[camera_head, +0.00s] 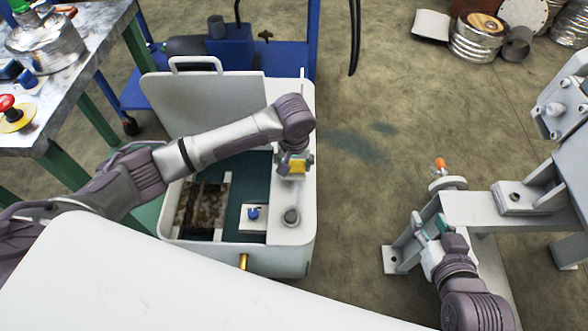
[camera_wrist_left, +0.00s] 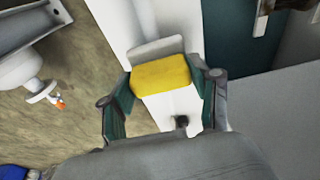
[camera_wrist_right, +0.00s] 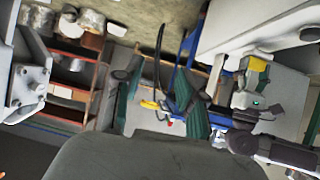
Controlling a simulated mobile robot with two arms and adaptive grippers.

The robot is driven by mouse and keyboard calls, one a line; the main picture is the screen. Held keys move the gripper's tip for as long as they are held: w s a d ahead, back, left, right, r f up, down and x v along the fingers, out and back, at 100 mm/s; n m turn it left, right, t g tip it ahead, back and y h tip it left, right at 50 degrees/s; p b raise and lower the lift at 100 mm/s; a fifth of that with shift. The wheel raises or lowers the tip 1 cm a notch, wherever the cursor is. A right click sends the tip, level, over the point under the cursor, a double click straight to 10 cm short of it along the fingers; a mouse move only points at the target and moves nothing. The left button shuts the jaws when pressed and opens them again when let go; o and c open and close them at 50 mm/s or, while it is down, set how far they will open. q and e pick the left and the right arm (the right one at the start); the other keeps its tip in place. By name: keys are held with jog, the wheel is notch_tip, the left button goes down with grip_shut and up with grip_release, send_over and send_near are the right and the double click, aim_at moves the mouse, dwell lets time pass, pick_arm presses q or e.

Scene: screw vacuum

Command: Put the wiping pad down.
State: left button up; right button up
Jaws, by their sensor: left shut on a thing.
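The yellow wiping pad (camera_wrist_left: 160,75) is between the two fingers of my left gripper (camera_wrist_left: 166,92), which is shut on it. In the head view the pad (camera_head: 298,167) is over the white right-hand ledge of the open tank (camera_head: 291,232). Part of the pad is hidden by my gripper (camera_head: 290,163). I cannot tell whether it touches the ledge.
The tank's lid (camera_head: 200,98) stands open at the back, and a blue knob (camera_head: 253,213) sits inside. A round dark cap (camera_head: 291,216) is on the ledge in front of the pad. The grey frame (camera_head: 480,210) is at right. Bare floor (camera_head: 365,160) lies between.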

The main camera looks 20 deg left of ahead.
pick_arm(q)
notch_tip(320, 180, down, 2)
jog(key=shift+f+b, duration=0.2)
jog(key=shift+b, duration=0.2)
pick_arm(e)
jog(key=r+t, duration=0.1)
jog(key=w+a+r+t, duration=0.1)
jog(key=w+r+t+y, duration=0.1)
jog(key=r, duration=0.1)
jog(key=shift+w+a+r, duration=0.1)
jog(key=shift+w+a, duration=0.1)
jog(key=shift+w, duration=0.05)
pick_arm(q)
jog(key=shift+f, duration=0.15)
jog(key=o, duration=1)
pick_arm(e)
jog(key=shift+s+d+f, duration=0.1)
jog(key=shift+f, duration=0.15)
